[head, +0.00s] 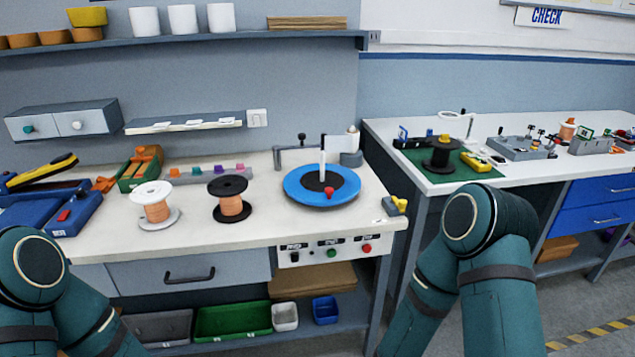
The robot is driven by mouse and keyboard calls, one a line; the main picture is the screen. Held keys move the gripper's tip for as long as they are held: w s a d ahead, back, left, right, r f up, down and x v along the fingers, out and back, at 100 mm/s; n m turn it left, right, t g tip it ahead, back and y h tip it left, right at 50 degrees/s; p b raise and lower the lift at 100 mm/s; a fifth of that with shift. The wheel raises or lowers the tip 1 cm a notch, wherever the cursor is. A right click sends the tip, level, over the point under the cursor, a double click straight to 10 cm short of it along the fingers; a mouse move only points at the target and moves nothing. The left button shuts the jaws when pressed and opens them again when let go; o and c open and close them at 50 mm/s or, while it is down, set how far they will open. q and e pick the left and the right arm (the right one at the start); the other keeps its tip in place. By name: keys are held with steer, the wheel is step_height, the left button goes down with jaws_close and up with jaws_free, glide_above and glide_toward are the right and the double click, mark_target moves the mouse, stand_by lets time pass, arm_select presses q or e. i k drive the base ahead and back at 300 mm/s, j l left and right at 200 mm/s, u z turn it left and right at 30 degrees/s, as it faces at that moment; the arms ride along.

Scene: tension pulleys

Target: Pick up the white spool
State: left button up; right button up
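The white spool (156,205) stands upright on the left part of the white workbench. It has white flanges and copper-coloured wire wound on its core. A black spool (230,199) with similar copper wire stands to its right, apart from it. My two teal arms show at the lower left and lower right, both in front of the bench. Neither gripper is in view.
A blue turntable (321,187) with a white post stands right of the spools. A blue box (50,211) and a green tray (140,171) lie to the left. A second bench (500,150) is at the right. Bench space in front of the spools is clear.

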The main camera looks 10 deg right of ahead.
mark_target(157, 216)
steer(key=i+j+z, duration=0.2)
steer(key=j, duration=0.2)
steer(key=i+j+z, duration=0.2)
steer(key=j, duration=0.25)
steer(key=j+z, duration=0.15)
steer(key=j, duration=0.25)
steer(key=j+z, duration=0.2)
steer(key=j, duration=0.3)
